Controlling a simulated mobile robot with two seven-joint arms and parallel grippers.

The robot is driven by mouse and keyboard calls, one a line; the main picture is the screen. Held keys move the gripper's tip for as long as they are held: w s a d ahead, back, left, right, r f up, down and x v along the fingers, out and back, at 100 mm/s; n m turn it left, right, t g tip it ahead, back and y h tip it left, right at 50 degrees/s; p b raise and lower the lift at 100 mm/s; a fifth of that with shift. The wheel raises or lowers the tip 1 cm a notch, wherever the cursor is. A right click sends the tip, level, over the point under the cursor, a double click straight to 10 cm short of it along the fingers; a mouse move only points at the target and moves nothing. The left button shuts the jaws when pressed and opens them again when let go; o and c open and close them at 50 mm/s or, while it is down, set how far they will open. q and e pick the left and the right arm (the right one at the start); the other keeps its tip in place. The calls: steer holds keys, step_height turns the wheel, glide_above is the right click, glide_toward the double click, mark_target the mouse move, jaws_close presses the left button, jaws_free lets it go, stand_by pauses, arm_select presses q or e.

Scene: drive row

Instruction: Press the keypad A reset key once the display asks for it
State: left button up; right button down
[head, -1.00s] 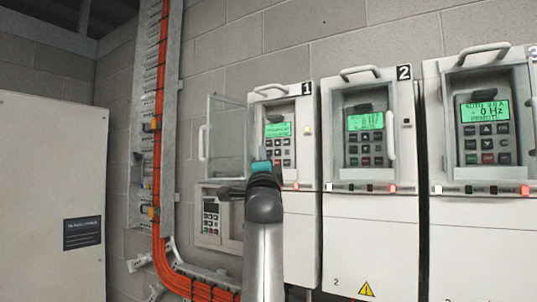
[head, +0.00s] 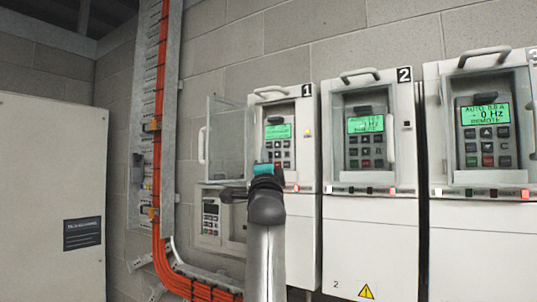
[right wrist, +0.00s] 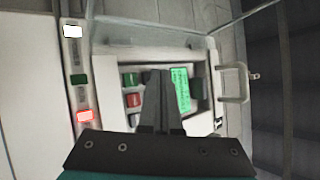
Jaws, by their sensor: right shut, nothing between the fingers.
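Drive 1's keypad (head: 280,147) has a lit green display (head: 278,131) above several keys; its text is too small to read. No letter A shows, so I cannot tell which keypad is A. Drive 1's clear cover (head: 228,140) is swung open to the left. My right gripper (head: 263,169) is in front of the keypad's lower left, shut and empty. In the right wrist view its fingertips (right wrist: 162,76) overlap the keypad, between a red key (right wrist: 133,100) and the display (right wrist: 181,90); contact is unclear. My left gripper is out of view.
Drive 2 (head: 365,150) and drive 3 (head: 485,130) stand to the right with lit displays. A small separate keypad (head: 211,217) sits in a box at lower left. Orange cables (head: 158,130) run down the wall. A pale cabinet (head: 50,170) stands at far left.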

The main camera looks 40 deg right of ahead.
steer(key=shift+w+d, duration=0.15)
steer(key=shift+d, duration=0.25)
stand_by(0.6)
steer(key=shift+a, duration=0.15)
steer(key=shift+s+a, duration=0.35)
steer(key=shift+a, duration=0.25)
steer(key=a, duration=0.1)
steer(key=s+a, duration=0.1)
steer(key=a, duration=0.1)
steer(key=s+a+b, duration=0.1)
steer(key=shift+a, duration=0.35)
stand_by(0.7)
